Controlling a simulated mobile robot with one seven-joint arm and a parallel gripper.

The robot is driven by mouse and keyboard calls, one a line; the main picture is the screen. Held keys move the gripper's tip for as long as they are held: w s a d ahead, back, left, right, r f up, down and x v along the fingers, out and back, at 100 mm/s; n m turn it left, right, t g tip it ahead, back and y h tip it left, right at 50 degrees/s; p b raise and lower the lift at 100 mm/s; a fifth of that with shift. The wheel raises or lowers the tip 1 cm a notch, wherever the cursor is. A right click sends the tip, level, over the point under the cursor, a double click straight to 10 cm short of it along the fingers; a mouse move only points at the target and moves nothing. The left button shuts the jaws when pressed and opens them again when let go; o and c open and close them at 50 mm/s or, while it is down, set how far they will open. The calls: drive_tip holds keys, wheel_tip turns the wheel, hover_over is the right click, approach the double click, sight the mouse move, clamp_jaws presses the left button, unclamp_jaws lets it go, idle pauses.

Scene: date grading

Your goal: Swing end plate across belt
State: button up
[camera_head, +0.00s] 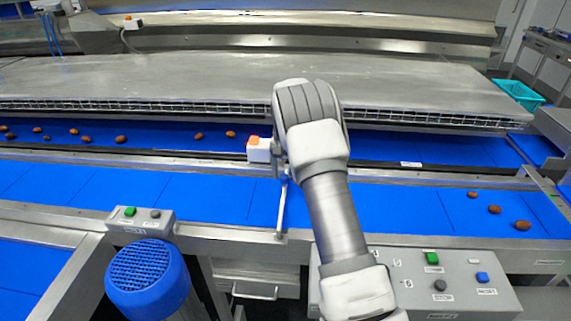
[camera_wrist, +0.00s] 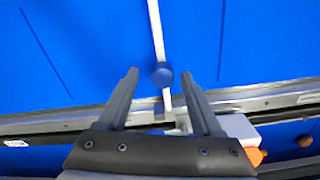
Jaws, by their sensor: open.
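The end plate (camera_head: 283,208) shows as a thin pale strip, seen nearly edge-on, reaching over the near blue belt (camera_head: 370,205) towards the front rail. In the wrist view the end plate (camera_wrist: 156,30) runs from the top edge down to the metal rail, with a round blue knob (camera_wrist: 162,76) on it. My gripper (camera_wrist: 159,75) is open. Its fingers appear on either side of the knob, with gaps showing at both sides. I cannot tell how deep the knob sits between them.
A white box with an orange button (camera_head: 258,148) stands close beside my wrist. Several dates lie on the far belt (camera_head: 75,140) and a few at the near belt's right end. A blue motor (camera_head: 147,278) and a grey button panel (camera_head: 455,285) stand in front.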

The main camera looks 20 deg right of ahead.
wheel_tip(320, 180, up, 17)
drive_tip(key=shift+r, duration=0.15)
idle(0.5)
